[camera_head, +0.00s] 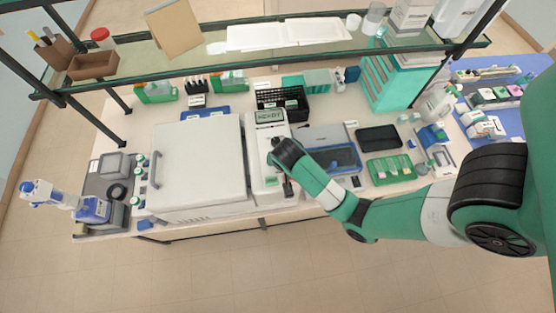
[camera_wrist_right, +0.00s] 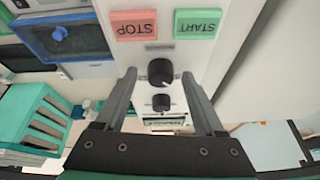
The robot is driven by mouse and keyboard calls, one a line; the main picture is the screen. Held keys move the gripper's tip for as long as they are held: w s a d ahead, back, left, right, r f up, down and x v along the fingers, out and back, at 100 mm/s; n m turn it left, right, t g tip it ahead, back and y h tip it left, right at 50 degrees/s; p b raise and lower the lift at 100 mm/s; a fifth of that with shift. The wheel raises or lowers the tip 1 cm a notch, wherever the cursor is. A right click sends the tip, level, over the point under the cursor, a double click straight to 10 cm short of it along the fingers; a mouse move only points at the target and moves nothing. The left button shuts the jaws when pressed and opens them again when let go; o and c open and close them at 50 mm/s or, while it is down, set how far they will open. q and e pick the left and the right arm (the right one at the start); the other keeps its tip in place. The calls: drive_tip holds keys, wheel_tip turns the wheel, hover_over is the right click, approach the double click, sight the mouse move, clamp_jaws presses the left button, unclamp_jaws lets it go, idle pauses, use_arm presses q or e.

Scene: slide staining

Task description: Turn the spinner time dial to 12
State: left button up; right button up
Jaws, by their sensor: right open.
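The spinner's white control panel (camera_head: 259,150) stands at the right of the large white lidded box, with a display reading READY (camera_head: 270,116). In the right wrist view, a larger black dial (camera_wrist_right: 160,72) and a smaller black dial (camera_wrist_right: 162,103) sit on the panel. I cannot tell which is the time dial. My right gripper (camera_wrist_right: 160,80) is open, with one finger on each side of the dials; contact is not visible. In the head view it is over the panel (camera_head: 281,178), largely hidden by its own wrist. My left gripper is not in view.
A red STOP button (camera_wrist_right: 134,25) and green START button (camera_wrist_right: 198,24) are beyond the dials, upside down in the wrist view. The lidded box (camera_head: 197,165) is at the left; a blue-lidded container (camera_head: 338,158) is close at the right. A glass shelf (camera_head: 200,52) spans the back.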

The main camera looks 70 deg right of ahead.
clamp_jaws()
idle(0.4)
